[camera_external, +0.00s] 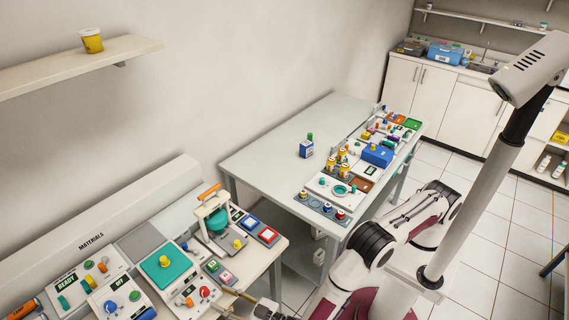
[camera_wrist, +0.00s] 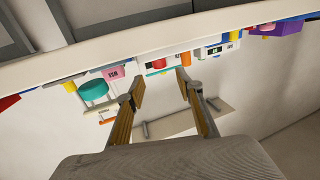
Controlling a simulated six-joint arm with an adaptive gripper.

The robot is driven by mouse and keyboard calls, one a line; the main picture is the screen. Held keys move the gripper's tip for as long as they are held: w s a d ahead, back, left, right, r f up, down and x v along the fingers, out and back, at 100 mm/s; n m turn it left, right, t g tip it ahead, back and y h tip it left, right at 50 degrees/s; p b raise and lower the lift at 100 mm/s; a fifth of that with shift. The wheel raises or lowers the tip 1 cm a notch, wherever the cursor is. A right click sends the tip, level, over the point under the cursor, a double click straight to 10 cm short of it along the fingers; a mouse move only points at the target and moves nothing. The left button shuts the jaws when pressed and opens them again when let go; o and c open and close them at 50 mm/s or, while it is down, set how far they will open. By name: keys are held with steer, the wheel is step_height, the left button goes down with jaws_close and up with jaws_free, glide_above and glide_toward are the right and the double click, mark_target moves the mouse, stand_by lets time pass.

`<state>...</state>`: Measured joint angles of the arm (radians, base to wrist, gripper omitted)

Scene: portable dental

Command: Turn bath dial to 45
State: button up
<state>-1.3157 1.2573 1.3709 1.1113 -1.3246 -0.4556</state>
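My gripper (camera_wrist: 159,78) is open and empty in the wrist view, its two fingers apart. In the camera_external view, part of it (camera_external: 262,308) shows at the bottom edge, right of the left bench's control panels. No label reading "bath" is legible, so I cannot tell which knob is the bath dial. A panel near my gripper carries a red knob (camera_external: 204,291). Another panel farther left carries a blue knob (camera_external: 110,306). In the wrist view a red knob (camera_wrist: 159,64) shows beyond the fingertips, apart from them. No dial reading is legible.
A teal plate device (camera_external: 165,262) and an orange-handled press (camera_external: 210,210) stand on the left bench among small coloured switch boxes (camera_external: 257,228). A grey table (camera_external: 262,145) behind holds jars, trays and a blue box (camera_external: 377,155). Its left part is mostly clear.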

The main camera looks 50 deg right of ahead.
mark_target(207, 291)
stand_by(0.4)
steer(key=shift+x, duration=3.9)
jaws_close()
